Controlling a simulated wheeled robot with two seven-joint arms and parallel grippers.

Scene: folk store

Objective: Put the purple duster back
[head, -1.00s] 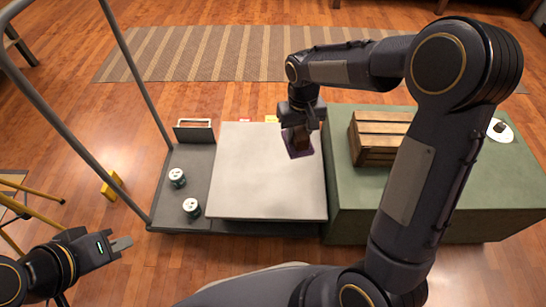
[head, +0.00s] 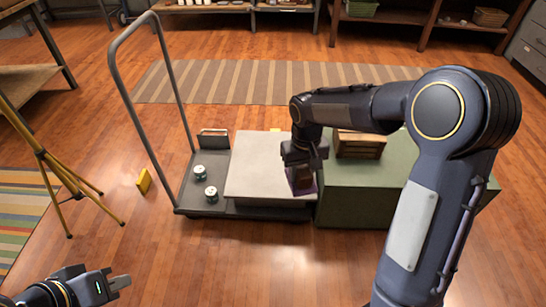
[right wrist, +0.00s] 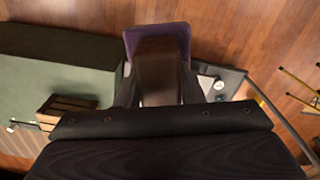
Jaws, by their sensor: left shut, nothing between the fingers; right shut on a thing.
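The purple duster (head: 301,182) has a brown wooden body with a purple pad at its lower end. My right gripper (head: 302,163) is shut on it and holds it in front of the right part of the white-topped box on the cart. In the right wrist view the duster's purple pad (right wrist: 130,38) sticks out beyond its brown body (right wrist: 162,70), which is between the fingers. My left gripper (head: 122,282) is shut and empty, low at the left over the floor.
A flat cart (head: 190,208) with a tall handle carries the white-topped box (head: 262,160) and two small tins (head: 205,182). A green block (head: 350,205) bears a wooden crate (head: 358,150). A yellow tripod (head: 55,170) stands left. A striped rug (head: 250,82) and shelves lie behind.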

